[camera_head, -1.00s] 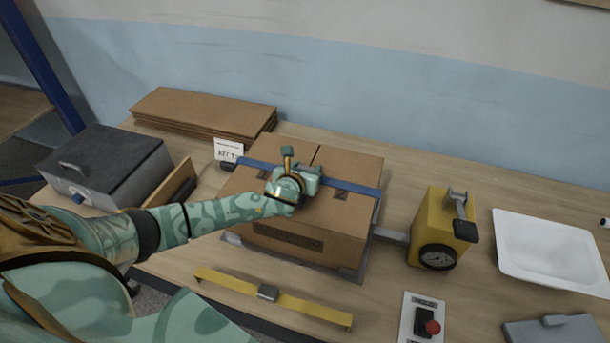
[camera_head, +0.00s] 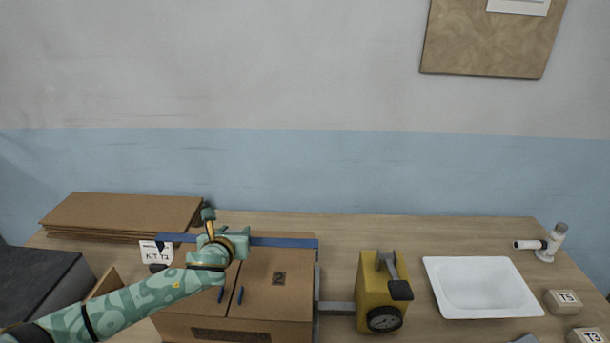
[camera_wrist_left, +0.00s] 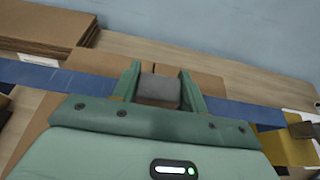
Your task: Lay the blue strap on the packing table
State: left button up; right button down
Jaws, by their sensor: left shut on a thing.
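The blue strap (camera_head: 285,242) runs left to right over the cardboard box (camera_head: 277,300) and looks raised above its top. My left gripper (camera_head: 226,241) is shut on the strap's grey middle block. In the left wrist view the grey block (camera_wrist_left: 159,90) sits between the two fingers, with the blue strap (camera_wrist_left: 50,76) stretching out on both sides. The packing table (camera_head: 338,240) is a wooden top under the box. My right gripper is in neither view.
Flat cardboard sheets (camera_head: 125,213) and a small sign (camera_head: 156,251) are at the left. A yellow device with a dial (camera_head: 370,288), a white tray (camera_head: 440,275), a white handheld tool (camera_head: 553,244) and small marked blocks (camera_head: 563,300) are to the right. Bare table shows along the back.

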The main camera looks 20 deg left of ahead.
pick_arm(q)
jog(key=shift+a, duration=0.15)
jog(key=shift+s+r, duration=0.15)
jog(key=shift+r, duration=0.2)
jog(key=s+d+f+m+h+b, duration=0.1)
jog(key=s+d+b, duration=0.3)
jog(key=b, duration=0.1)
jog(key=s+d+f+m+h+b, duration=0.1)
jog(key=s+d+b, duration=0.3)
jog(key=d+b, duration=0.1)
jog(key=s+d+f+h+b, duration=0.1)
jog(key=s+d+b, duration=0.3)
jog(key=d, duration=0.1)
jog(key=shift+s+f+m+b, duration=0.15)
jog(key=shift+f+m+b, duration=0.25)
jog(key=shift+t, duration=0.3)
